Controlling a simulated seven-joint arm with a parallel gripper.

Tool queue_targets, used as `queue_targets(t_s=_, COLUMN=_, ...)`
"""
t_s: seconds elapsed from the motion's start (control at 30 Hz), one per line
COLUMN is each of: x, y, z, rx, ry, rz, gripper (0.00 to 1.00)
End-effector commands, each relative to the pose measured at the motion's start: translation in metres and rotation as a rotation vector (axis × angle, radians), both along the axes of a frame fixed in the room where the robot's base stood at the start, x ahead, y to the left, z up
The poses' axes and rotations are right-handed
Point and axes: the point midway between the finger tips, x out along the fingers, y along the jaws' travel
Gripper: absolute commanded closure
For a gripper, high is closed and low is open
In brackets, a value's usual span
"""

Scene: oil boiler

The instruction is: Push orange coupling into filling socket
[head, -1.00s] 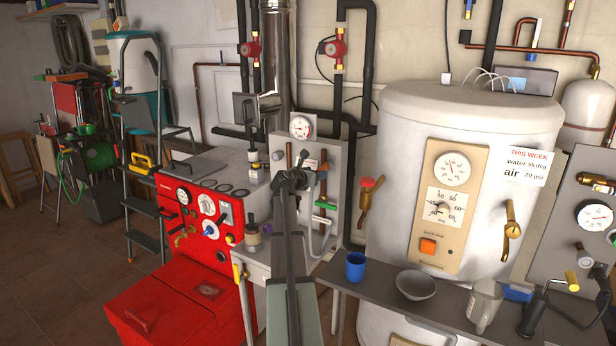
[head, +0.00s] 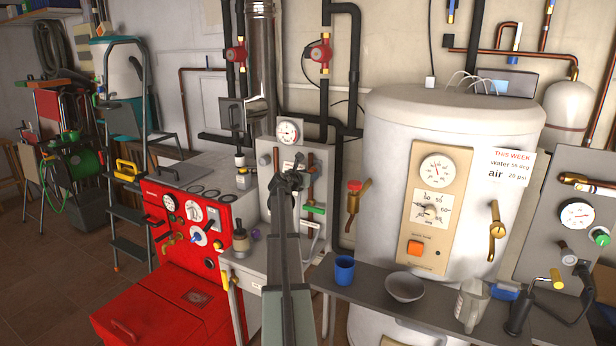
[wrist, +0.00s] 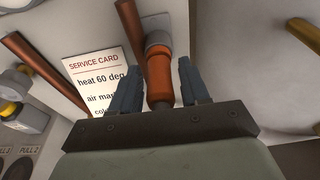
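The orange coupling (wrist: 160,76) is a short orange cylinder in the wrist view. It lies between the two blue-grey fingers of my gripper (wrist: 160,85). Its far end meets a round grey fitting (wrist: 157,42) on the pale panel, which may be the filling socket; how deep it sits I cannot tell. A finger is close on each side, and whether they touch the coupling is unclear. In the head view my gripper (head: 288,182) is a dark shape in front of the grey gauge panel (head: 267,150). My arm hides the coupling there.
A service card (wrist: 95,82) and copper pipes (wrist: 35,65) flank the fingers. The red boiler (head: 185,215) stands left of my arm. To the right, a blue cup (head: 344,270) and a grey bowl (head: 405,287) stand on a shelf before the white tank (head: 385,190).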

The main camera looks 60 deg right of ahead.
Motion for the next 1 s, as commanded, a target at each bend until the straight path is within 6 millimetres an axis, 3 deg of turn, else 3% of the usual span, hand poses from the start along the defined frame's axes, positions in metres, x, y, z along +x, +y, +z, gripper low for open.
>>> queue_targets(t_s=0.47, x=0.000, y=0.000, z=0.000, rx=0.000, ry=0.000, rz=0.000, gripper=1.00)
queue_targets(t_s=1.0, x=0.000, y=0.012, z=0.000, rx=0.000, ry=0.000, rz=0.000, gripper=1.00)
